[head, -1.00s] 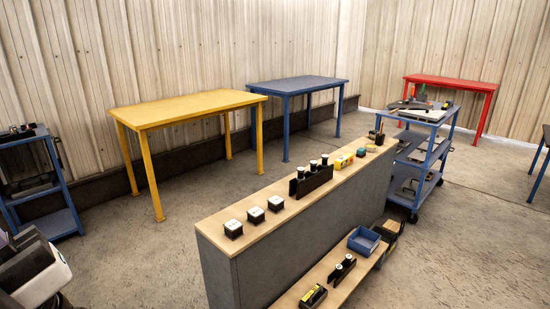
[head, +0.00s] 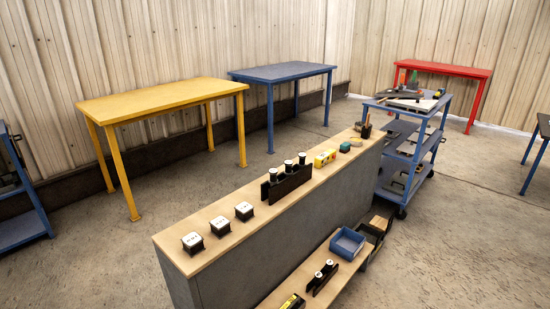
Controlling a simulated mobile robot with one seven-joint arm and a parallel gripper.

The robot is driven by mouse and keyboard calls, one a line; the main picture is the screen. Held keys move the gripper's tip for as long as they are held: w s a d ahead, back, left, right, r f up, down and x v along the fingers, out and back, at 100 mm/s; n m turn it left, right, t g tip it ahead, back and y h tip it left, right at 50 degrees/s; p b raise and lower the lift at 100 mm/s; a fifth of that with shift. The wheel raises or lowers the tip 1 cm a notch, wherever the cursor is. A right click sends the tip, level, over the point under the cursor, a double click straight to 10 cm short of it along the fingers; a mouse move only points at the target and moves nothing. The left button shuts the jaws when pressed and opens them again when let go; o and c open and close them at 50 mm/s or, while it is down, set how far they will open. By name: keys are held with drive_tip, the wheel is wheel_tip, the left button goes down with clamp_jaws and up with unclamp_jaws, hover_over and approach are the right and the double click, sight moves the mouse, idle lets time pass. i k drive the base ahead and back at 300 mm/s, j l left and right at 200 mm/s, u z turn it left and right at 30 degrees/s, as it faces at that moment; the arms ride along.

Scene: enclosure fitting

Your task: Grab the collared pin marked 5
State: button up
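Several pins with pale round tops stand in two dark holders. Three pins, a left one (head: 274,175), a middle one (head: 288,166) and a right one (head: 302,159), stand in the upper black holder (head: 292,184) on the wooden top of a grey partition. Two more, a near one (head: 318,276) and a far one (head: 329,263), stand in a dark holder (head: 321,284) on the lower shelf. Any numbers on them are too small to read, so I cannot tell which is marked 5. My gripper is not in view.
Three white-topped dark blocks (head: 219,227) line the partition top (head: 176,238). A yellow box (head: 325,158) lies beyond the upper holder. A blue bin (head: 347,243) sits on the lower shelf. A blue cart (head: 410,149) stands behind. Yellow (head: 160,100), blue (head: 281,72) and red (head: 444,69) tables line the walls.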

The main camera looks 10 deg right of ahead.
sight(273, 173)
drive_tip(key=i+l, duration=0.15)
drive_tip(key=l, duration=0.2)
drive_tip(key=i+l, duration=0.15)
drive_tip(key=l, duration=0.15)
drive_tip(key=i+l+u, duration=0.1)
drive_tip(key=l, duration=0.25)
drive_tip(key=i+l, duration=0.2)
drive_tip(key=l, duration=0.15)
drive_tip(key=i+l, duration=0.1)
drive_tip(key=l, duration=0.25)
drive_tip(key=i+l, duration=0.15)
drive_tip(key=l, duration=0.2)
drive_tip(key=u, duration=0.05)
